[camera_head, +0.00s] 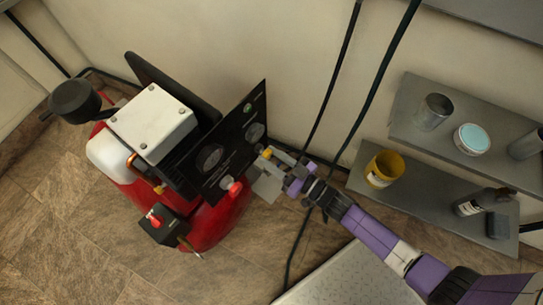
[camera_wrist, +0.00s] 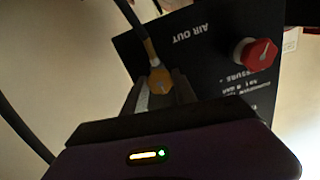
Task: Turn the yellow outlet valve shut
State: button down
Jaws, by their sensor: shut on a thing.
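The yellow outlet valve (camera_wrist: 160,80) shows in the wrist view on the black panel (camera_wrist: 208,82), below the upside-down "AIR OUT" label. My gripper (camera_wrist: 161,90) is shut on the valve, with one finger on each side of it. In the head view, the yellow valve (camera_head: 267,153) is a small spot at the right part of the black panel (camera_head: 222,150). My gripper (camera_head: 273,160) reaches it from the right. The fingers hide part of the valve, so its exact turn angle is hard to tell.
A red knob (camera_wrist: 255,54) sits on the same panel, right of the valve in the wrist view. The red machine (camera_head: 215,222) stands on the floor. Black cables hang beside my arm. Shelves (camera_head: 440,195) at the right hold a yellow can (camera_head: 384,169) and other containers.

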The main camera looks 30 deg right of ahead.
jog(key=shift+f+m, duration=0.1)
jog(key=shift+m, duration=0.6)
jog(key=c, duration=1)
grip_release()
jog(key=shift+s+d, duration=0.1)
jog(key=v, duration=0.7)
jog(key=shift+s, duration=0.3)
